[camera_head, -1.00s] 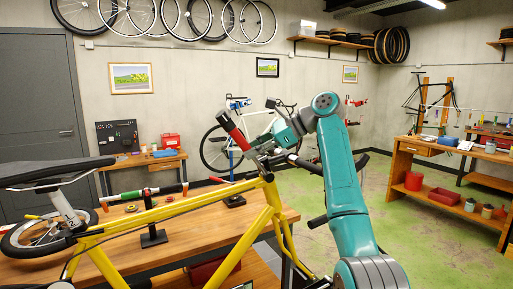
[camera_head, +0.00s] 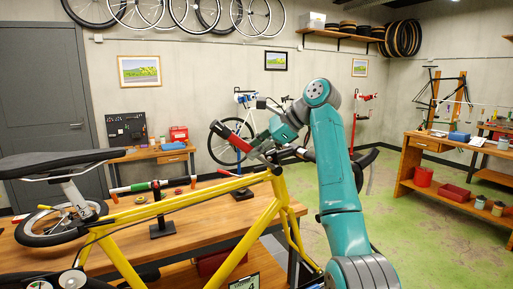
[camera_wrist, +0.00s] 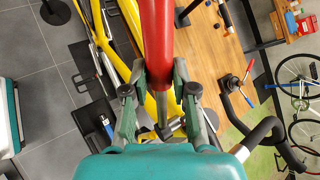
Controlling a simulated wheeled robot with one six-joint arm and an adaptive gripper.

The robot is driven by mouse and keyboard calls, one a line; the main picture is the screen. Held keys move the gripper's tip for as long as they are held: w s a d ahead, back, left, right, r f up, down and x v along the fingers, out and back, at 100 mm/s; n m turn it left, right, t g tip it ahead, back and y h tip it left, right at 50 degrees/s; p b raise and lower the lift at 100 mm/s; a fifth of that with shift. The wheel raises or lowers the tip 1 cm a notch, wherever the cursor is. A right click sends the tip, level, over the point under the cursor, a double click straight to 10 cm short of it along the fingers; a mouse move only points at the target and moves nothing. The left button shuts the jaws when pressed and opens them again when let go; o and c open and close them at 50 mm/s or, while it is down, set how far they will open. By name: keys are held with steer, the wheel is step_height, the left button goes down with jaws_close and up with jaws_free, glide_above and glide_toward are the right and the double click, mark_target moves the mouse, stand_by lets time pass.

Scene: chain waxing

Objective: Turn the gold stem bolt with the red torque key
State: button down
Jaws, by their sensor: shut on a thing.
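The red torque key (camera_head: 238,142) is in my gripper, tilted up and to the left above the front of the yellow bike frame (camera_head: 146,211). Its red shaft (camera_wrist: 157,42) fills the upper middle of the wrist view. My gripper (camera_wrist: 159,88) is shut on it, with one finger on each side; it also shows in the head view (camera_head: 266,146). The handlebar (camera_wrist: 265,135) and its stem area (camera_wrist: 172,128) lie below and beside the gripper in the wrist view. I cannot make out the gold stem bolt, and cannot tell whether the key touches it.
The wooden workbench (camera_head: 205,236) stands under the bike frame, with a black stand (camera_head: 162,228) on it. The bike saddle (camera_head: 55,162) and a wheel (camera_head: 50,226) are at the left. A second bench (camera_head: 455,163) is at the right, with open green floor before it.

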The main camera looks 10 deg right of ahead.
steer(key=shift+a+f, duration=0.1)
steer(key=shift+f, duration=0.05)
steer(key=shift+s+a+f+h, duration=0.15)
steer(key=shift+a+f+h, duration=0.15)
steer(key=shift+a+h, duration=0.1)
steer(key=shift+s+a+f+n+h, duration=0.15)
steer(key=shift+a+f+n+h, duration=0.2)
steer(key=shift+f+n+h, duration=0.25)
steer(key=shift+f, duration=0.1)
steer(key=shift+s+a+f+n+t+h, duration=0.15)
steer(key=shift+a+f+t+h, duration=0.15)
steer(key=shift+f+h, duration=0.3)
steer(key=shift+a+f+n+t+h, duration=0.15)
steer(key=shift+a+f+t+h, duration=0.1)
steer(key=shift+f+h, duration=0.35)
steer(key=shift+r, duration=0.1)
